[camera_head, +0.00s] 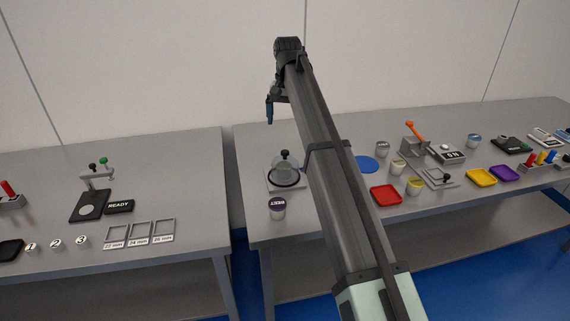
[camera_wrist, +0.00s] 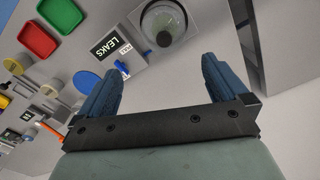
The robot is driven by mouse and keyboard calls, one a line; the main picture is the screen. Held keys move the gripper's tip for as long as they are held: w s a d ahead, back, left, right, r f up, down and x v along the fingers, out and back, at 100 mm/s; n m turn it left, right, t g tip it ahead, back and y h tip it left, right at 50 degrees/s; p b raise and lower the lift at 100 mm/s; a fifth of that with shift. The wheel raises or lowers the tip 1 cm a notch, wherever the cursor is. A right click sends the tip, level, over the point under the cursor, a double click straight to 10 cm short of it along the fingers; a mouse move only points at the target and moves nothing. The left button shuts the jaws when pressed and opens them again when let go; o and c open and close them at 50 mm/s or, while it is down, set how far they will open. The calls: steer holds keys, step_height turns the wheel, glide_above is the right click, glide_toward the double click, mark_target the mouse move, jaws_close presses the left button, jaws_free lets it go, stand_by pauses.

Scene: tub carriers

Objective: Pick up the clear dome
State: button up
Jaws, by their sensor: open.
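The clear dome (camera_head: 286,163) has a dark knob on top and a dark ring at its base. It sits on a light square base (camera_head: 284,188) near the left end of the right table. In the wrist view the dome (camera_wrist: 160,14) is at the top, beyond my fingertips, cut by the frame's edge. My gripper (camera_head: 269,110) is up and behind the dome in the head view, apart from it. In the wrist view my gripper (camera_wrist: 160,72) has its two blue fingers wide apart with nothing between them.
A LEAKS sign (camera_wrist: 110,45) and blue switch (camera_wrist: 122,67) stand beside the dome's base. A purple-lidded tub (camera_head: 277,208) is in front of it. A blue disc (camera_head: 367,164) and red tray (camera_head: 386,195) lie to the right. A gap separates the tables.

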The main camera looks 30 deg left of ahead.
glide_above(285, 151)
steer(key=f, duration=0.7)
steer(key=shift+s+d+f, duration=0.2)
steer(key=shift+s+f, duration=0.1)
steer(key=shift+s, duration=0.05)
steer(key=shift+w+a+f, duration=0.1)
steer(key=shift+w+f, duration=0.1)
steer(key=shift+f, duration=1.3)
steer(key=shift+w+a+f, duration=0.1)
steer(key=shift+w+f, duration=0.05)
steer(key=shift+f, duration=1.3)
steer(key=shift+s, duration=0.1)
steer(key=c, duration=1.4)
